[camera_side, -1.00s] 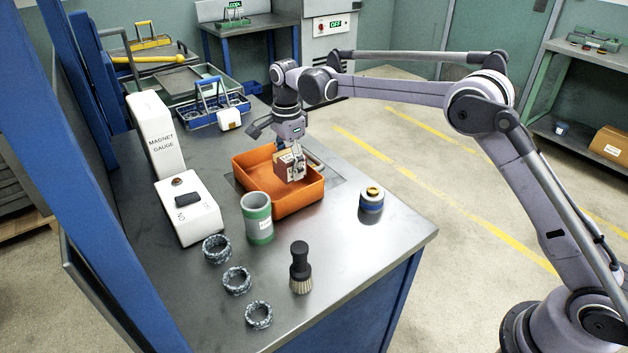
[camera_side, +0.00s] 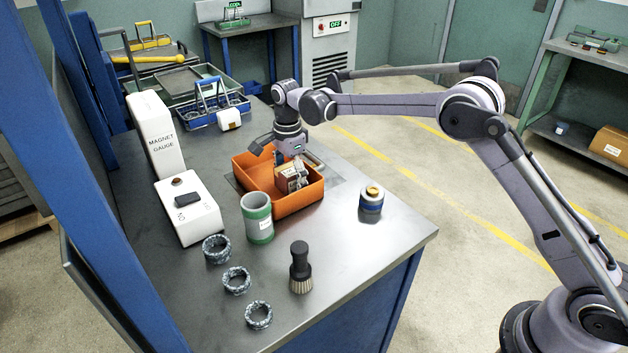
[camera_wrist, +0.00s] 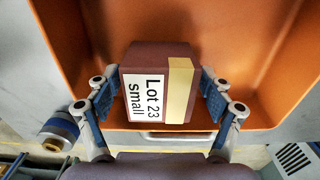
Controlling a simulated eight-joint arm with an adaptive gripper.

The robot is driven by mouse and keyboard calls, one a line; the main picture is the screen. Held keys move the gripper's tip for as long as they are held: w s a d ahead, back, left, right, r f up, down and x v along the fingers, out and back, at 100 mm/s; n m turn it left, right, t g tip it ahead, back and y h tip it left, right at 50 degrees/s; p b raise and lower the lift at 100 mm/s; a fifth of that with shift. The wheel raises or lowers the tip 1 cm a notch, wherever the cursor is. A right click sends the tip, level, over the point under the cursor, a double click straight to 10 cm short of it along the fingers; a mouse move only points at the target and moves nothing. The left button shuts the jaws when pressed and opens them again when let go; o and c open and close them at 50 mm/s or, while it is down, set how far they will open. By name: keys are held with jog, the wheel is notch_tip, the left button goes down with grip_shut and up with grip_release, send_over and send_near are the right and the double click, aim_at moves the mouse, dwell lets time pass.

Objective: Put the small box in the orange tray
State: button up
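The small box (camera_side: 291,178) is brown with a white label and a pale tape strip. In the wrist view the box (camera_wrist: 158,88) reads "Lot 23 small". It is low inside the orange tray (camera_side: 311,192), near the tray's right side. Whether it touches the tray floor cannot be told. In the side view the box and tray wall partly hide the fingers.
A green-grey cylinder (camera_side: 257,220) stands in front of the tray. A blue-and-white round part (camera_side: 371,199) stands to its right. A brush (camera_side: 300,268) and several dark rings (camera_side: 217,249) are at the front. A white ON/OFF unit (camera_side: 190,210) and magnet gauge (camera_side: 157,140) are left.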

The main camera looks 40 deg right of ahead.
aim_at(290, 169)
notch_tip(290, 169, up, 11)
jog(key=shift+f, duration=0.1)
jog(key=s+d+r+n+t, duration=0.2)
jog(key=s+d+r+n, duration=0.1)
jog(key=s+r+n, duration=0.3)
jog(key=s+d+r+n+t, duration=0.2)
jog(key=s+d+r+n, duration=0.1)
jog(key=s, duration=0.6)
jog(key=s+d+f+n+t, duration=0.1)
jog(key=s+f+n, duration=0.3)
jog(key=s, duration=0.4)
jog(key=s+d+f+n+t, duration=0.2)
jog(key=s+d+f+n, duration=0.1)
jog(key=s, duration=0.5)
jog(key=shift+s+f+n, duration=0.4)
jog(key=shift+f+n, duration=0.5)
jog(key=shift+n, duration=0.1)
